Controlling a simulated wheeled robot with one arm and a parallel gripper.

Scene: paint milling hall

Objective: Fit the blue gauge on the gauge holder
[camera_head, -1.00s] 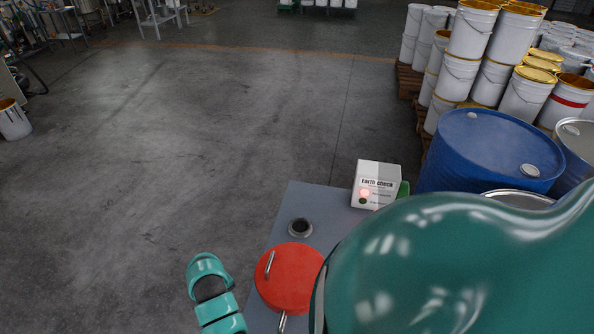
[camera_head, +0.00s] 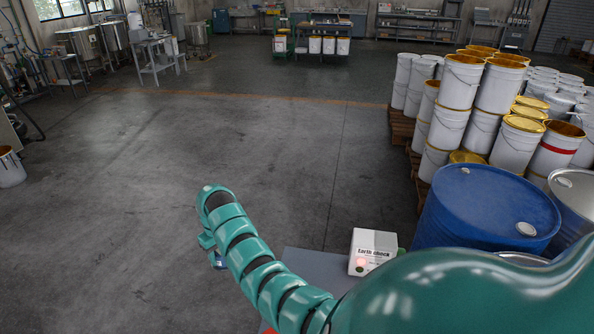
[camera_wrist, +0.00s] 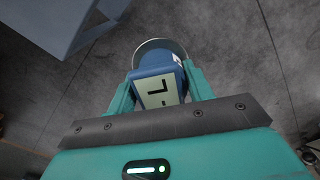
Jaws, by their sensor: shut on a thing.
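My gripper (camera_wrist: 160,80) is shut on the blue gauge (camera_wrist: 158,70), which sits between its two teal fingers in the wrist view. The gauge has a blue body, a pale display face with dark marks and a round rim at its far end. In the head view, a small blue part of the gauge (camera_head: 219,261) shows below the end of my arm, held out over the floor to the left of the grey table. My arm hides most of the gripper there. I cannot make out the gauge holder in either current view.
A white Earth check box (camera_head: 372,250) with a lit red lamp stands on the grey table (camera_head: 312,262).

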